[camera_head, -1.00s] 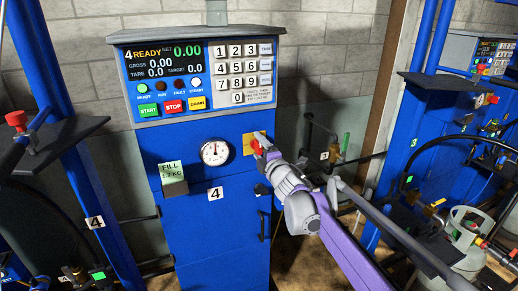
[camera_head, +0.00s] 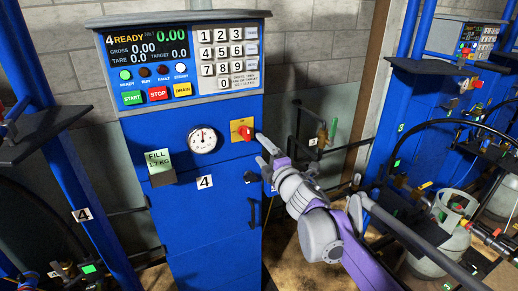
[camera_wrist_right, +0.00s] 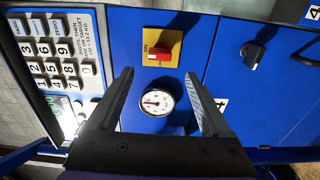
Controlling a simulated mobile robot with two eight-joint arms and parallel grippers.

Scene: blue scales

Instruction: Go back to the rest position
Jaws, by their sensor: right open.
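My right gripper (camera_head: 265,150) is open, just right of and below the red rotary switch (camera_head: 245,132) on its yellow plate, and apart from it in the head view. In the right wrist view, the open gripper (camera_wrist_right: 160,78) has nothing between its fingers, with the switch (camera_wrist_right: 160,58) ahead. The yellow plate carries the word ON. The blue filling scale (camera_head: 215,235) numbered 4 stands in front of me, its display (camera_head: 147,49) reading READY and 0.00. My left gripper is not in view.
A round gauge (camera_head: 203,139) and a FILL card (camera_head: 159,167) are on the panel left of the switch. A keypad (camera_head: 229,57) is above. A grey gas cylinder (camera_head: 440,235) and another blue scale stand at the right. A dark shelf (camera_head: 35,135) juts in at the left.

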